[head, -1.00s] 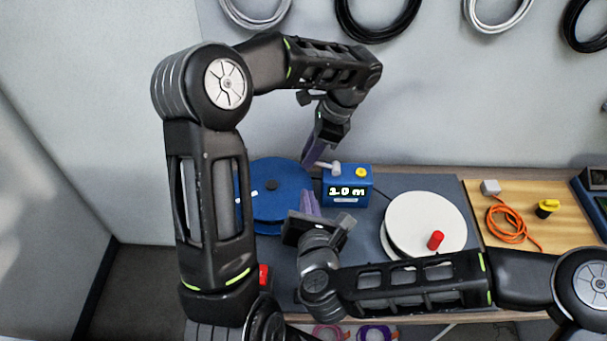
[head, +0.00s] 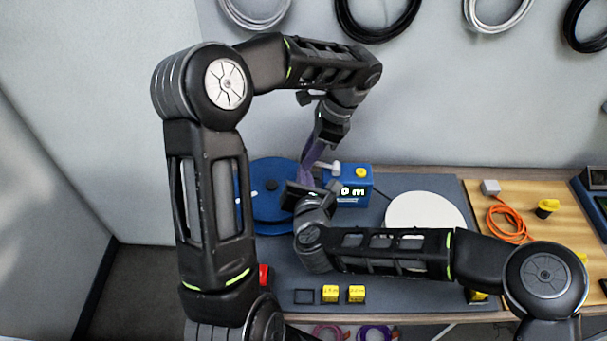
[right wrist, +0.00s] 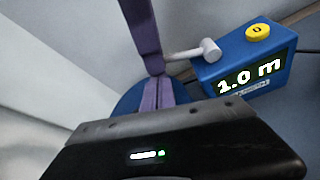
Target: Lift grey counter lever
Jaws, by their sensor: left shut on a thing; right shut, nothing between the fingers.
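The blue counter (head: 360,194) stands on the grey mat behind the crossed arms; its display reads 1.0 m in the right wrist view. Its grey lever (head: 331,166) sticks out to the left from the counter's side. It also shows in the right wrist view (right wrist: 190,53). My left gripper (head: 309,160) comes down from above, its purple fingers shut on the lever's free end. My right gripper (head: 306,174) is shut and empty, its purple fingers (right wrist: 159,88) just below the left fingertips. Whether the two grippers touch I cannot tell.
A blue spool (head: 270,200) lies left of the counter, partly behind my grippers. A white spool (head: 425,208) lies right of it, partly behind my right arm. Yellow blocks (head: 356,293) sit at the front edge. An orange cable (head: 508,222) lies on the wooden board.

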